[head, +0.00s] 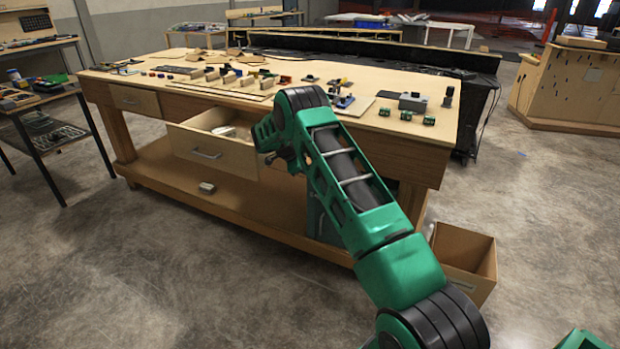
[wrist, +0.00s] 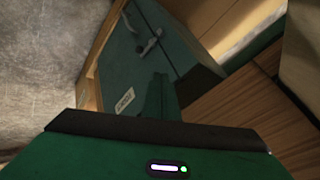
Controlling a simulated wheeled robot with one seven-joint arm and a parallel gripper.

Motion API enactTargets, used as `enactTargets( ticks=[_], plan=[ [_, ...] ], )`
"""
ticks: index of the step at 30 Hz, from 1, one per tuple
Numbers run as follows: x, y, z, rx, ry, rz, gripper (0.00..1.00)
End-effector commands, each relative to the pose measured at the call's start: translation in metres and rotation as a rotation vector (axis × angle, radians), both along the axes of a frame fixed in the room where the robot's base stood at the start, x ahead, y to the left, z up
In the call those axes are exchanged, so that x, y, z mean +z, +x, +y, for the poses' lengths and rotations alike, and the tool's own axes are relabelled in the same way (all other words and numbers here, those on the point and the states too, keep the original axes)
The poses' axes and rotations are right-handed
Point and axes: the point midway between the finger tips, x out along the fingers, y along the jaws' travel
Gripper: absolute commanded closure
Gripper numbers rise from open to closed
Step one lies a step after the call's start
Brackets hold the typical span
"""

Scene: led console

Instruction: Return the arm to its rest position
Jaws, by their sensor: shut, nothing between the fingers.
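My green arm reaches forward from the bottom right of the head view and bends down in front of the wooden workbench (head: 160,179). My gripper (wrist: 160,78) shows in the wrist view as dark green fingers, closed together and empty. In the head view my gripper is mostly hidden behind my own arm, close to the bench's front and right of the open drawer (head: 207,152). In the wrist view a dark green cabinet (wrist: 125,60) with a metal handle and a white label lies beyond my fingers.
The open drawer juts out with a pale object (head: 224,131) inside. A small light item (head: 207,187) lies on the lower shelf. An open wooden box (head: 470,283) stands on the floor at right. Several small parts cover the benchtop. Floor in front is clear.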

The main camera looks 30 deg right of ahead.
Motion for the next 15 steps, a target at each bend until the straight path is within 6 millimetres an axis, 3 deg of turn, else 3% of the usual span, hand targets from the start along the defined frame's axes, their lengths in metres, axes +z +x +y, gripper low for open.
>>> enactTargets(
  ticks=[6, 15],
  plan=[
    [0.02, -0.003, 0.014, 0.0, 0.0, 0.0, 1.0],
    [0.027, -0.005, 0.017, 0.004, 0.002, 0.002, 1.0]
  ],
)
